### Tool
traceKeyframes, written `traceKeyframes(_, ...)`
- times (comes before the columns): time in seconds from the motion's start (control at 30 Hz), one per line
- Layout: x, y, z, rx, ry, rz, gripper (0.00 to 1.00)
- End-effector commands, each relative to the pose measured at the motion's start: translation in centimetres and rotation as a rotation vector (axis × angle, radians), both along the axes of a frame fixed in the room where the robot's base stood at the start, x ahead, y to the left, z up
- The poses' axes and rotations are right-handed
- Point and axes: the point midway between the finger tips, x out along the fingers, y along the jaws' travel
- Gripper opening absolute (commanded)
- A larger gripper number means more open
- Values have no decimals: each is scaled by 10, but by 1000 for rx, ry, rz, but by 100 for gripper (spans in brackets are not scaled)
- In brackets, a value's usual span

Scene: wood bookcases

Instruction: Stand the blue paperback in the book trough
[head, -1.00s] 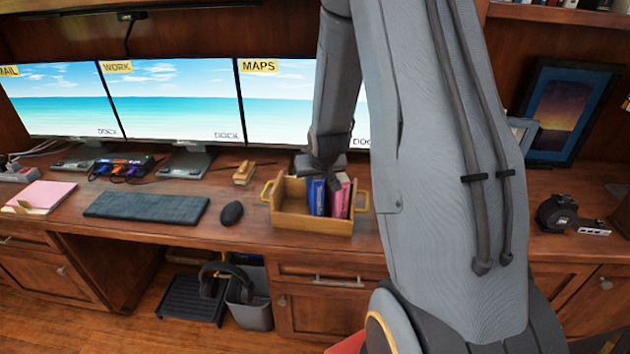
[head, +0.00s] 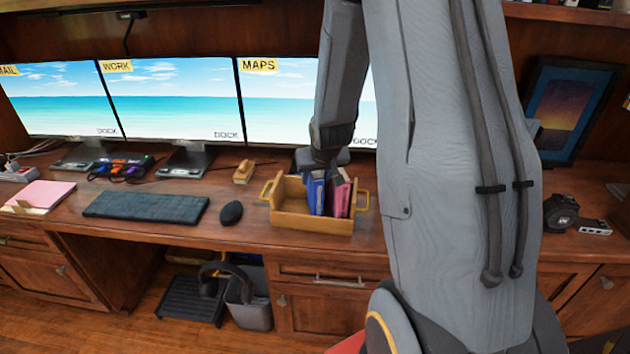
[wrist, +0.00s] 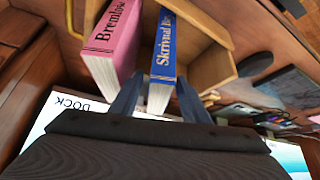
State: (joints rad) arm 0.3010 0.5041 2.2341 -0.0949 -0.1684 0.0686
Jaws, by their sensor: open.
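The blue paperback (head: 316,194) stands in the wooden book trough (head: 312,222), beside a pink book (head: 338,196). In the wrist view the blue paperback (wrist: 164,62) shows its lettered spine and page edges, and the pink book (wrist: 116,45) stands to its left. My gripper (wrist: 158,100) is open, with one dark finger on each side of the blue paperback's end. The left finger lies in the gap between the two books. I cannot tell whether either finger touches the blue paperback. In the head view my arm partly covers the gripper.
The trough has yellow handles at its ends. A mouse (head: 231,212) and keyboard (head: 146,207) lie to its left, with a small wooden block (head: 243,172) behind. Monitors (head: 170,97) stand along the back. A framed picture (head: 566,108) stands at the right.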

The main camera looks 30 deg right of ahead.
Motion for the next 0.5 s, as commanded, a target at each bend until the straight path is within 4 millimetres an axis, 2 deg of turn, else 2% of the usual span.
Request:
traceKeyframes(0.3,-26,7,45,-1,-3,0,42)
traceKeyframes(0.5,-41,11,68,0,-1,0,42)
